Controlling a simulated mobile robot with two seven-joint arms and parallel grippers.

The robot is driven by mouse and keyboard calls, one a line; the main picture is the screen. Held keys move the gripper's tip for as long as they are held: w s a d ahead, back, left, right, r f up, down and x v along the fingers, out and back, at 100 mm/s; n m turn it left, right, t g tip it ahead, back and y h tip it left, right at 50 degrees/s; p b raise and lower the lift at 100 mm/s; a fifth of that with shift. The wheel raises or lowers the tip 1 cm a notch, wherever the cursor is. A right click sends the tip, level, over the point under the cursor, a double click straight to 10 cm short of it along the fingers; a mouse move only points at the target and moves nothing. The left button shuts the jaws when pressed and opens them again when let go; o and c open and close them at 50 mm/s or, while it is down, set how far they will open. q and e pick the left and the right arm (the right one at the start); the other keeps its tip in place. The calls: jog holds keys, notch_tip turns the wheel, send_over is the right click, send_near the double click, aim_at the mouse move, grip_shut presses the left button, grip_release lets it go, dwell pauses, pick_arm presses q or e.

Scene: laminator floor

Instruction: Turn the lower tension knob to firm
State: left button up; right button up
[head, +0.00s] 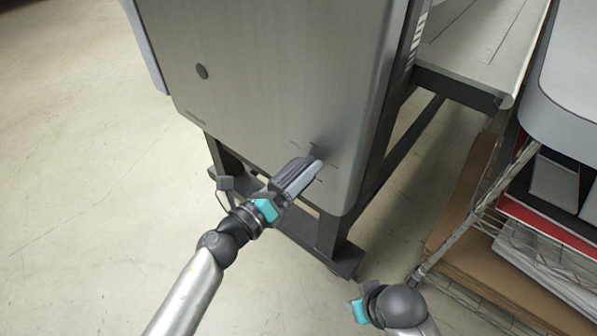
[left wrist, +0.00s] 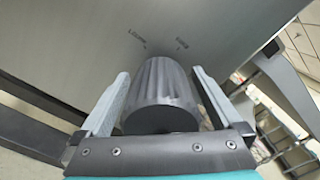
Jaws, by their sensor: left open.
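The lower tension knob (left wrist: 160,88) is a grey ribbed cylinder standing out from the machine's grey side panel (head: 285,70). My left gripper (head: 305,177) is at the panel's lower right corner and hides most of the knob in the head view. In the left wrist view my left gripper (left wrist: 160,105) is open, with one finger on each side of the knob. Narrow gaps show beside the knob, so the fingers do not look closed on it. Two small printed marks sit on the panel beyond the knob, too small to read surely. My right gripper (head: 358,306) shows only partly at the bottom.
The machine stands on a dark frame with a foot bar (head: 345,262). A wire rack (head: 475,215) with boards and sheets stands at the right. The floor (head: 80,190) at the left is clear.

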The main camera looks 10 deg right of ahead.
pick_arm(q)
jog(key=shift+w+d, duration=0.15)
pick_arm(e)
jog(key=shift+s, duration=0.3)
pick_arm(q)
jog(key=c, duration=1.3)
pick_arm(e)
jog(key=shift+w+d, duration=0.1)
jog(key=shift+w, duration=0.15)
pick_arm(q)
jog(key=shift+n, duration=0.3)
jog(key=shift+n+p, duration=0.7)
jog(key=shift+n, duration=0.3)
jog(key=n+p, duration=0.2)
jog(key=n, duration=0.4)
jog(key=shift+p, duration=0.35)
jog(key=shift+f+n+p, duration=0.15)
jog(key=shift+n+p, duration=0.35)
jog(key=shift+n, duration=0.8)
pick_arm(e)
jog(key=s+d+f+g, duration=0.1)
jog(key=s+f, duration=0.3)
jog(key=f, duration=0.5)
jog(key=shift+s+d+f, duration=0.25)
jog(key=shift+s+d, duration=0.15)
jog(key=shift+d, duration=0.05)
